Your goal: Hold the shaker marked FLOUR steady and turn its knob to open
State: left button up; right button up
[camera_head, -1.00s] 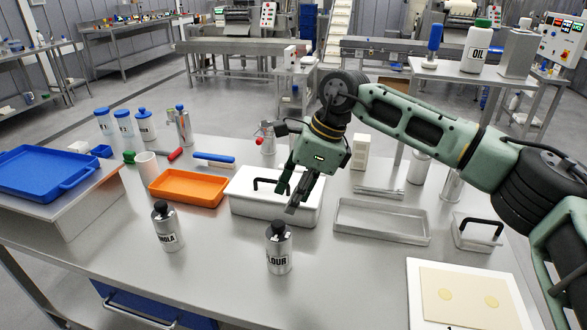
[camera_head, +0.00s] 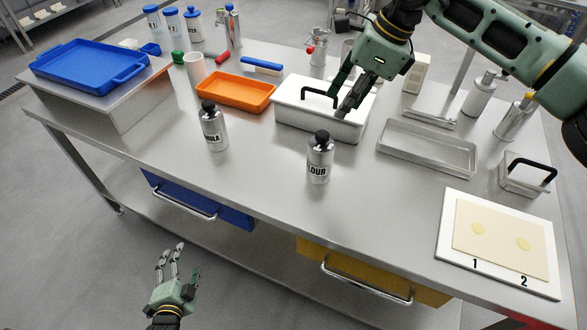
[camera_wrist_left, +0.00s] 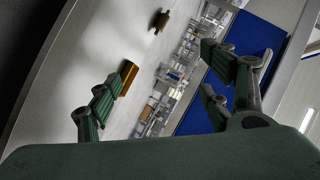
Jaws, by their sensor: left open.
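The FLOUR shaker (camera_head: 319,160) is a silver cylinder with a black knob, standing upright on the steel table's front half. Its label is partly turned away, showing "LOUR". My left gripper (camera_head: 177,258) is low in front of the table, below the blue drawer and far from the shaker. Its fingers are open and empty; they also show in the left wrist view (camera_wrist_left: 168,85).
A similar shaker (camera_head: 213,128) stands left of the FLOUR shaker. An orange tray (camera_head: 237,91), the white box (camera_head: 300,105) and a metal tray (camera_head: 427,145) stand behind. A white board (camera_head: 448,225) lies at right. Blue (camera_head: 200,205) and yellow (camera_head: 375,272) drawers face the floor.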

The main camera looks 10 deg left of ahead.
pick_arm(q)
jog(key=w+a+r+m+t+y, duration=0.1)
jog(key=w+a+r+m+t, duration=0.15)
jog(key=r, duration=0.75)
jog(key=w+a+r+m+t+y, duration=0.2)
jog(key=w+a+r+t, duration=0.15)
jog(key=r, duration=0.55)
jog(key=w+d+r+m+t+h, duration=0.25)
jog(key=r+m, duration=0.25)
jog(key=r, duration=0.4)
jog(key=m+g+h, duration=1.1)
jog(key=m+h, duration=0.7)
jog(key=m, duration=0.8)
send_near(320, 158)
jog(key=w, duration=0.1)
jog(key=w+f, duration=0.1)
jog(key=w, duration=0.1)
jog(key=w+d+f, duration=0.1)
jog(key=shift+w+d+f, duration=0.1)
jog(key=shift+w, duration=0.25)
jog(key=shift+w+d+f+m+g+y, duration=0.15)
jog(key=shift+d+f+m+g+y, duration=0.1)
jog(key=shift+d+f+m, duration=0.15)
jog(key=x, duration=0.7)
jog(key=shift+w+d, duration=0.1)
jog(key=shift+d, duration=0.15)
